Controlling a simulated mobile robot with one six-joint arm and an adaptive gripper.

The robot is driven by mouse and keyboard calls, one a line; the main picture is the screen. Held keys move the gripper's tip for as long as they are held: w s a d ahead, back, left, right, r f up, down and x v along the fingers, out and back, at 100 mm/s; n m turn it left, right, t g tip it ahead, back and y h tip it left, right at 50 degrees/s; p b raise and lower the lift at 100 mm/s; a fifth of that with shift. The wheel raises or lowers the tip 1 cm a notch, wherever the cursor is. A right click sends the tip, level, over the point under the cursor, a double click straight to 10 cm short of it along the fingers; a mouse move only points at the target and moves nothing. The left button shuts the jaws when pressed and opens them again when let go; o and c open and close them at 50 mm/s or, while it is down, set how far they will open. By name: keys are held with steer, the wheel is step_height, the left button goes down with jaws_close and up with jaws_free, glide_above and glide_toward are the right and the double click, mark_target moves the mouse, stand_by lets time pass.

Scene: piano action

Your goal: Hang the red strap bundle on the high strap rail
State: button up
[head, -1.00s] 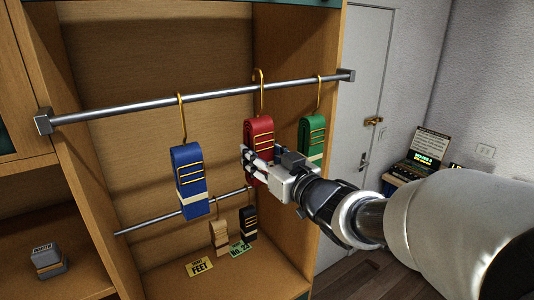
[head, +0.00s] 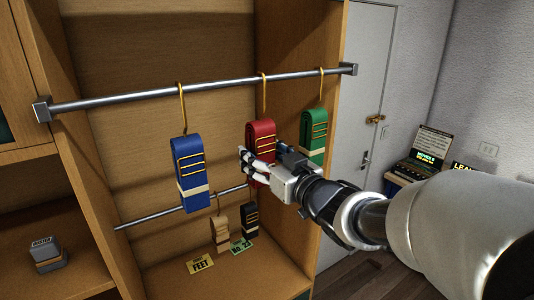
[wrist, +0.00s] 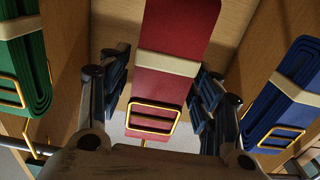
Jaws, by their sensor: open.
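The red strap bundle (head: 261,140) hangs by its gold hook from the high strap rail (head: 215,88), between the blue and green bundles. The hook's top meets the rail in the head view. My gripper (head: 254,166) is at the bundle's lower part, and its jaws are open. In the wrist view, the red bundle (wrist: 172,80), with its cream band and gold buckle, stands between my two spread fingers (wrist: 160,92), with gaps on both sides.
A blue bundle (head: 189,172) hangs left and a green bundle (head: 312,135) hangs close on the right, partly behind my gripper. A lower rail (head: 160,216) holds a tan bundle (head: 220,230) and a black bundle (head: 249,220). Cabinet side walls flank the rails.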

steer(key=shift+o, duration=0.2)
steer(key=v, duration=1.2)
steer(key=s+d+f+m+g+h+b, duration=0.1)
steer(key=s+d+f+m+h+b, duration=0.2)
steer(key=d+f+h+b, duration=0.55)
steer(key=s+d+f+m+g+h+b, duration=0.1)
steer(key=s+d+f+m+h+b, duration=0.3)
steer(key=f, duration=0.7)
steer(key=s+a+f+g+y+b, duration=0.2)
steer(key=s+f+g+b, duration=0.6)
steer(key=s+f, duration=0.8)
steer(key=shift+s+a+f+b, duration=0.2)
steer(key=shift+a+f+b, duration=0.35)
steer(key=shift+f, duration=0.25)
steer(key=shift+d+y, duration=0.15)
steer(key=shift+y, duration=0.1)
